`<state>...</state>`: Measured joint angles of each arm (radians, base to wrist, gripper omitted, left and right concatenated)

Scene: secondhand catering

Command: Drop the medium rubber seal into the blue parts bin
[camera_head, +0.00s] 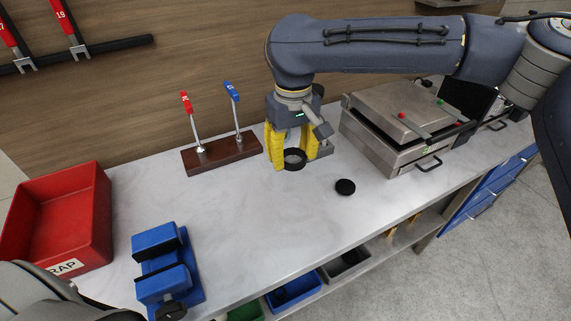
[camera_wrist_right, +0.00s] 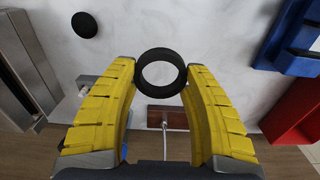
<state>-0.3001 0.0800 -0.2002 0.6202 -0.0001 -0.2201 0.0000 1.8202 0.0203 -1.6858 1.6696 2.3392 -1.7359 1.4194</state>
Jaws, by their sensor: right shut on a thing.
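My right gripper (camera_head: 290,160), with yellow fingers, is shut on a black rubber ring (camera_head: 295,168), held by its sides above the white counter. In the right wrist view the ring (camera_wrist_right: 160,93) sits between the fingertips of the gripper (camera_wrist_right: 160,78), its hole facing the camera. The ring looks like the rubber seal. A blue bin (camera_head: 293,291) stands on the shelf below the counter's front edge, partly hidden by that edge. The gripper is above and behind it. Part of my left arm shows at lower left; its gripper is out of view.
A black disc (camera_head: 345,187) lies on the counter, right of the gripper. A wooden lever block (camera_head: 222,153), a metal press-like machine (camera_head: 393,120), a red scrap bin (camera_head: 62,205) and a blue vise (camera_head: 160,240) stand around. A grey bin (camera_head: 347,264) and a green bin (camera_head: 247,311) flank the blue one.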

